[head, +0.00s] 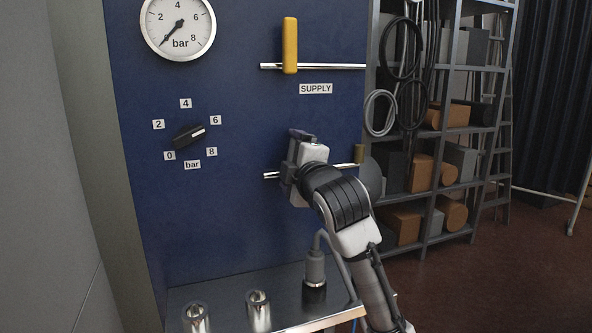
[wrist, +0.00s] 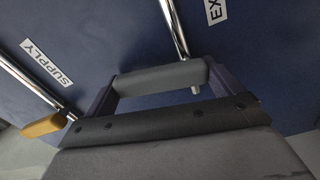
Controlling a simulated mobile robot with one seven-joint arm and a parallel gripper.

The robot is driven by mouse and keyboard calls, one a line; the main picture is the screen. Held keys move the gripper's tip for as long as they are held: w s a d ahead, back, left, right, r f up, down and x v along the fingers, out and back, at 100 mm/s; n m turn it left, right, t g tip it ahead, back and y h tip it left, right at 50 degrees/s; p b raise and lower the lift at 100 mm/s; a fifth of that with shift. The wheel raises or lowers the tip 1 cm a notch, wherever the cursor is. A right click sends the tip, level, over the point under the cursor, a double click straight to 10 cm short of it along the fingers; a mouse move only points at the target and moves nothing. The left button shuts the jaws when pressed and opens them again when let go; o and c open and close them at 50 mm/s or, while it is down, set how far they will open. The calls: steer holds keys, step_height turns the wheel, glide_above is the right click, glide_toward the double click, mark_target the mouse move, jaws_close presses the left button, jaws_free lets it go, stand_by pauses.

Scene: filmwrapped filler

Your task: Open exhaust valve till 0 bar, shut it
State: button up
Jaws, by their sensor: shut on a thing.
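My gripper (wrist: 162,88) is shut on the grey exhaust valve handle (wrist: 160,78), which lies across the exhaust pipe (wrist: 177,30), roughly at right angles to it. Part of an "EX" label (wrist: 214,10) shows beside that pipe. In the head view my gripper (head: 296,160) is at the lower pipe (head: 271,175) and hides most of the handle. The pressure gauge (head: 178,27) at the upper left has its needle pointing to the lower left, below the 2, at about 0 bar.
The yellow supply handle (head: 290,45) stands upright across the supply pipe (head: 335,66). Two metal cups (head: 258,312) and a grey fitting (head: 315,268) stand on the ledge below. Shelves (head: 430,190) stand at right.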

steer(key=shift+s+a+n+b, duration=0.1)
steer(key=shift+a+n+b, duration=0.3)
steer(key=shift+n, duration=0.7)
steer(key=o, duration=1.1)
steer(key=b+v, duration=0.3)
steer(key=v, duration=1.1)
